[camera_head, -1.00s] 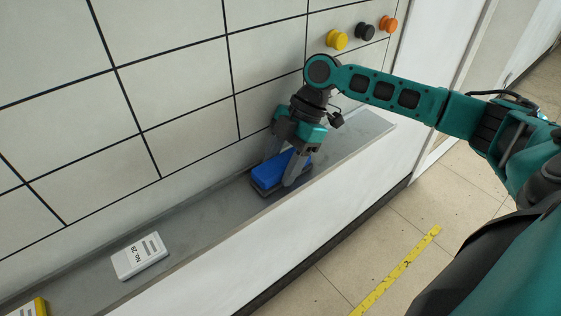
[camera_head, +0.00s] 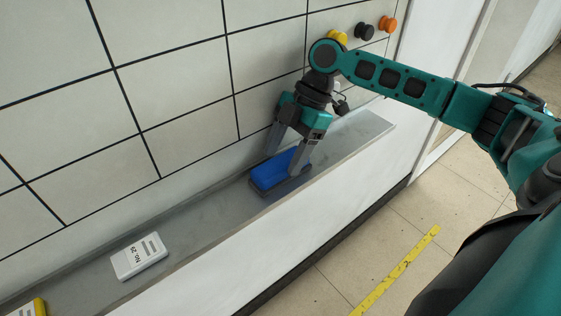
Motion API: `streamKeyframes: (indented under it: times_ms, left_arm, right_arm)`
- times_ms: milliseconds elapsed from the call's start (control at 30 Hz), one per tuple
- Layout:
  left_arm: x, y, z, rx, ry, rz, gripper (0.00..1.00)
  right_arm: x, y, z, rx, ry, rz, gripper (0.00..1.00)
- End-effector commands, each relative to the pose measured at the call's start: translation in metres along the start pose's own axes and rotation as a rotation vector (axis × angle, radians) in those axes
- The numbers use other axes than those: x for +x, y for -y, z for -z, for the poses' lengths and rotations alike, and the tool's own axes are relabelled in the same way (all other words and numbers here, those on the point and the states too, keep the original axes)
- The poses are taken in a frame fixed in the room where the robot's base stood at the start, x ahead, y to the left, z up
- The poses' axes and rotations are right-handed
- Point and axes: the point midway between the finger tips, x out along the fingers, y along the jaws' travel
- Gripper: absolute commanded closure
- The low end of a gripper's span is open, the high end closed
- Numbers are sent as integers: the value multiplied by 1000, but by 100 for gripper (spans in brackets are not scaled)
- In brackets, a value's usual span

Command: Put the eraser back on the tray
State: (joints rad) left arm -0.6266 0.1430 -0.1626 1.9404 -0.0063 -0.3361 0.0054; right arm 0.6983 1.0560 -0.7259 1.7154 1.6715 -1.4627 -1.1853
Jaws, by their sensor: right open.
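The eraser (camera_head: 272,175), blue on top with a dark grey base, lies flat on the grey tray (camera_head: 210,215) below the tiled board. My right gripper (camera_head: 284,164) is open just above the eraser, its two fingers apart. One finger is behind the eraser on the board side, the other over its right end, so that part of the eraser is hidden. Whether a fingertip touches it I cannot tell. My left gripper is not in view.
A white box marked "No. 29" (camera_head: 139,256) lies on the tray at the left. A yellow-edged item (camera_head: 38,307) shows at the lower left corner. Yellow, black (camera_head: 364,31) and orange (camera_head: 387,24) knobs are on the board. The tray between box and eraser is clear.

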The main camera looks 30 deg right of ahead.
Motion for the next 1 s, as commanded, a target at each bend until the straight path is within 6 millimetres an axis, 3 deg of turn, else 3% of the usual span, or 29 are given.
streamKeyframes:
  times_ms: [100,300,1000]
  left_arm:
    - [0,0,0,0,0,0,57]
    - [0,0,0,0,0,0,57]
    - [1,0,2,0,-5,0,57]
  right_arm:
    - [-22,-1,0,1,1,-4,34]
    - [-44,0,0,1,0,-2,34]
    - [-47,0,0,0,0,0,34]
